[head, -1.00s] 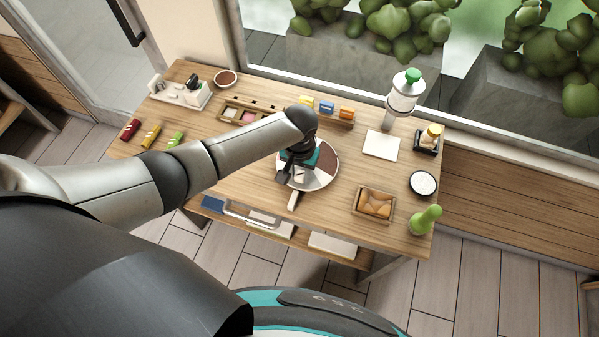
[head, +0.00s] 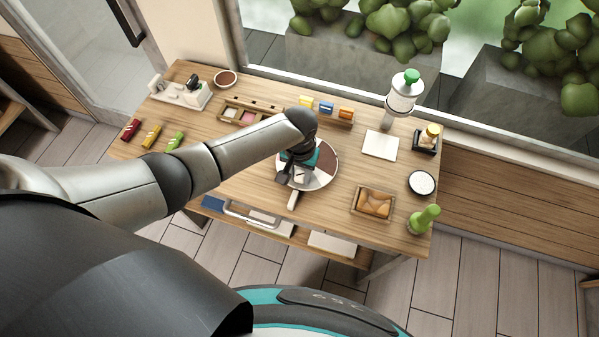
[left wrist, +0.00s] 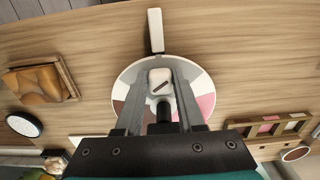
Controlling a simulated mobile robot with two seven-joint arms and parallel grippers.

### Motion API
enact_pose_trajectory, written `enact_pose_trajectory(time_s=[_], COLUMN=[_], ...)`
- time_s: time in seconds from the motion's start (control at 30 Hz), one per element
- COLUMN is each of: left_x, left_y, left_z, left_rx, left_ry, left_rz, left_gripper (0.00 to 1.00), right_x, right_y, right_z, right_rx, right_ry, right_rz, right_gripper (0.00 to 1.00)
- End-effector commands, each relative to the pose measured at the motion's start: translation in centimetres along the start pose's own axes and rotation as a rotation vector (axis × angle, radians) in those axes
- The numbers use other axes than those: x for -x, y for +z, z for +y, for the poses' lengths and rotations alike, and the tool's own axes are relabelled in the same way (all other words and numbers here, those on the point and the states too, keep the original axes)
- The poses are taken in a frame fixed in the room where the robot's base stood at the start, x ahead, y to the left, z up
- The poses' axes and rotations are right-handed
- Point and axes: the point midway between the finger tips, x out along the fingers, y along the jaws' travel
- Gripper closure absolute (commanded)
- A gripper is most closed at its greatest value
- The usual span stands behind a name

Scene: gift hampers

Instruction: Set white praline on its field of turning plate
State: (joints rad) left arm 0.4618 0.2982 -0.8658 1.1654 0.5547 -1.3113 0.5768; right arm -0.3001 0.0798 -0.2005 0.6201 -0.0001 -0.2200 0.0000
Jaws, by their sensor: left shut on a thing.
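The turning plate (head: 327,174) lies on the table, with brown, white and pink fields and a pale handle (head: 293,199) pointing to the front. It also shows in the left wrist view (left wrist: 203,83). My left gripper (head: 287,177) points down over the plate. In the left wrist view my left gripper (left wrist: 160,82) is shut on the white praline (left wrist: 159,77), a small white block with a dark stripe. The praline is over the pale part of the plate, near the handle side. I cannot tell whether it touches the plate. My right gripper is not in view.
A white card (head: 381,145) lies right.

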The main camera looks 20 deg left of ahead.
Motion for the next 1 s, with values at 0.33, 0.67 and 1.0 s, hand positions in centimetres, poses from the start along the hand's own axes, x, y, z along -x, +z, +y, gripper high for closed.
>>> enact_pose_trajectory(time_s=[0.33, 0.67, 1.0], left_x=[-0.03, -0.02, 0.41], left_y=[-0.01, -0.01, -0.02], left_z=[-0.01, -0.01, -0.03], left_rx=[-0.001, -0.001, 0.000], left_ry=[0.000, 0.000, 0.000], left_rz=[0.000, 0.000, 0.000], left_gripper=[0.89, 0.28, 0.28], right_x=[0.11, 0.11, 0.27], right_y=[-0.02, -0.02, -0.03], right_z=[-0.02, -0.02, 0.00], right_rx=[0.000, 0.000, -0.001], right_ry=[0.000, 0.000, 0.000], right_rz=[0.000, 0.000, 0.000], right_gripper=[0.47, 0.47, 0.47])
